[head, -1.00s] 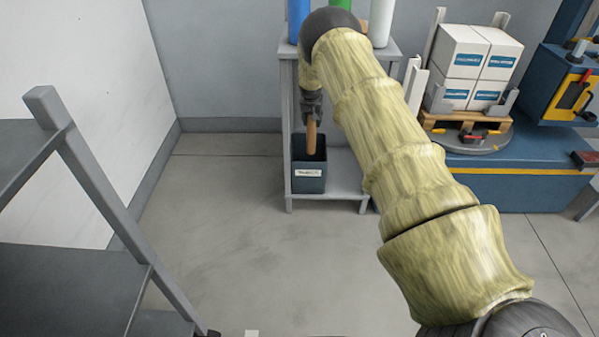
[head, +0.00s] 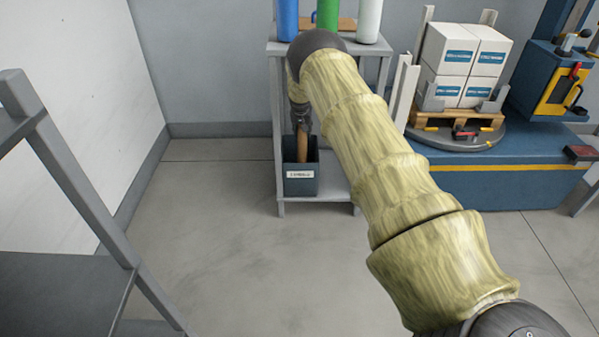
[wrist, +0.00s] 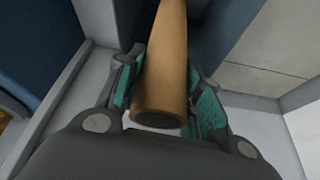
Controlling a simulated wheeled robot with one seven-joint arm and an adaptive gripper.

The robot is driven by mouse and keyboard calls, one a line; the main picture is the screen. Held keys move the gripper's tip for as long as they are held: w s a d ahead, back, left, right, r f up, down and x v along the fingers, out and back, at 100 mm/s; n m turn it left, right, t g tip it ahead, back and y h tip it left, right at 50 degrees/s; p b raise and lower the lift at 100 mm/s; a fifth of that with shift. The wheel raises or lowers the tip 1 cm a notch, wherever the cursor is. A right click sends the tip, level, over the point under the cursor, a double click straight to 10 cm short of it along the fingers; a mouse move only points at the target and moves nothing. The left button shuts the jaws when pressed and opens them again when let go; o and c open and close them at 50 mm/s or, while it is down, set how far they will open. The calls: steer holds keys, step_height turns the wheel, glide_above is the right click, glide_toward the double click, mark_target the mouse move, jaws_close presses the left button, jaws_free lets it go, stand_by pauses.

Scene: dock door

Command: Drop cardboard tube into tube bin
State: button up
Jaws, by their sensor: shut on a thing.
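The brown cardboard tube (head: 303,146) hangs upright below my gripper (head: 301,122) in the head view. My gripper is shut on the tube. In the wrist view, the tube (wrist: 163,70) lies between the teal pads of my gripper (wrist: 165,98). The tube bin (head: 301,186) is a dark blue box with a white label, standing on the lower shelf of a grey rack. The tube's lower part overlaps the bin's opening in the head view. I cannot tell how deep its lower end reaches.
The grey rack (head: 270,50) carries blue, green and white cylinders on top. To the right, white boxes (head: 463,60) stand on a pallet over a blue platform (head: 500,190). A grey shelf frame (head: 75,185) stands at left. The floor between is clear.

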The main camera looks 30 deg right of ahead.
steer(key=shift+f, duration=0.25)
steer(key=o, duration=1.2)
steer(key=shift+v, duration=3.75)
